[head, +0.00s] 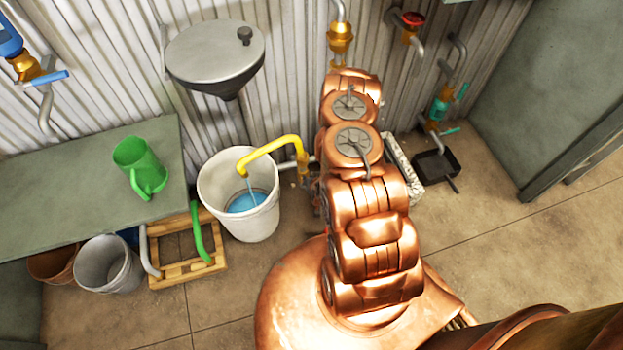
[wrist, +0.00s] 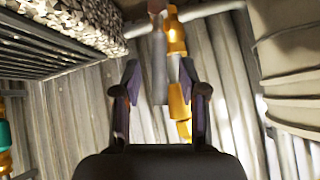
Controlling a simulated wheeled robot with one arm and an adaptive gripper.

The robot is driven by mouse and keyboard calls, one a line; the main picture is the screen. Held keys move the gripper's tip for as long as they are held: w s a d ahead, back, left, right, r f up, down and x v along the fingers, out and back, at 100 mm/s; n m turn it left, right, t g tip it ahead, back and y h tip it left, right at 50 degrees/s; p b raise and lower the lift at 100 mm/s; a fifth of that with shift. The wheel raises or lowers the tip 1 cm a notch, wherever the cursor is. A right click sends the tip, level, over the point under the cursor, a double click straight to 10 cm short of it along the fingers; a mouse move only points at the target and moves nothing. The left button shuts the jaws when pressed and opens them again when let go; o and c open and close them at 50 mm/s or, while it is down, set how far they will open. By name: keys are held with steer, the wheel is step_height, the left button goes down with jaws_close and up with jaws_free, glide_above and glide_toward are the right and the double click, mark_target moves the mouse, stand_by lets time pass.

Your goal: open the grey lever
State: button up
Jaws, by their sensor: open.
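In the wrist view, a grey bar that looks like the grey lever (wrist: 159,68) hangs in the middle, beside a brass valve body (wrist: 176,38). My gripper (wrist: 160,82) is open, with its two dark fingers on either side of the bar. I cannot tell how far ahead of the fingertips the bar is or whether they touch it. In the head view my copper arm hides the gripper and the lever. There a yellow spout (head: 273,141) lets water run into a white bucket (head: 240,195).
A grey funnel basin (head: 215,50) stands left of my arm. A green jug (head: 140,167) sits on the grey bench (head: 75,190). A wooden frame (head: 187,255) and a grey bucket (head: 107,264) stand below. A pebble-filled trough (head: 402,165) lies close right of my arm.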

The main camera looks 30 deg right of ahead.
steer(key=shift+v, duration=2.85)
steer(key=w+a+r+n+g+y, duration=0.1)
steer(key=w+a+r+n, duration=0.15)
steer(key=r, duration=0.25)
steer(key=w+a+r+n+g+y, duration=0.1)
steer(key=w+a+r+y, duration=0.15)
steer(key=r, duration=0.25)
steer(key=s+a+r+n+g, duration=0.1)
steer(key=s+a+r+g, duration=0.1)
steer(key=r, duration=0.5)
steer(key=s+a+r+g, duration=0.1)
steer(key=a+r, duration=0.1)
steer(key=r, duration=0.5)
steer(key=s+a+r+n+g+h, duration=0.1)
steer(key=s+a+r+g, duration=0.2)
steer(key=s+r, duration=0.95)
steer(key=s+a+r+n+g, duration=0.1)
steer(key=s+a+r+g, duration=0.25)
steer(key=s+r, duration=0.9)
step_height(320, 180, up, 21)
steer(key=s+t+p, duration=0.1)
steer(key=s+p, duration=0.1)
steer(key=p, duration=1.9)
steer(key=shift+s, duration=0.2)
